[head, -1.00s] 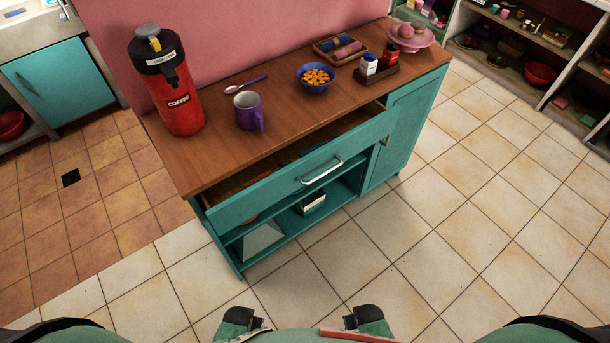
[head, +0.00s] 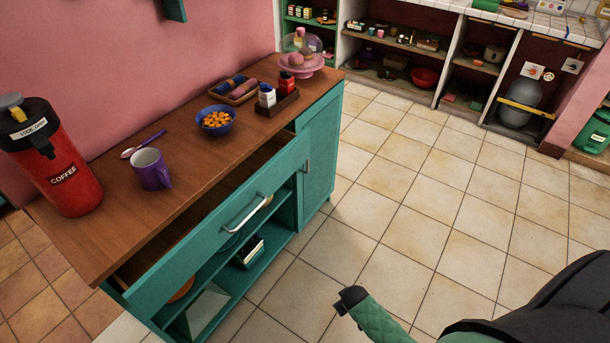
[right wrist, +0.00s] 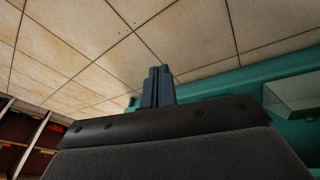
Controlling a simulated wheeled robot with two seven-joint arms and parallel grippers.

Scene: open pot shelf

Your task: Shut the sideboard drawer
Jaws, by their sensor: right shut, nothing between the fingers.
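The teal sideboard (head: 318,165) with a brown wooden top stands at the left of the head view. Its drawer (head: 200,240) is pulled partly out, with a dark gap behind the front panel. A silver bar handle (head: 245,213) is on the drawer front. My right gripper (right wrist: 157,72) shows in the right wrist view, shut and empty, with tiled floor behind its fingertips. Teal sideboard parts (right wrist: 215,88) show beside and beyond it, apart as far as I can tell. My left gripper is in no view.
On the sideboard top are a red coffee flask (head: 65,175), purple mug (head: 151,170), blue bowl (head: 215,120) and pink cake stand (head: 300,62). An open shelf below the drawer holds a few items. Tiled floor (head: 420,190) to the right is clear. Shelves (head: 450,50) line the back.

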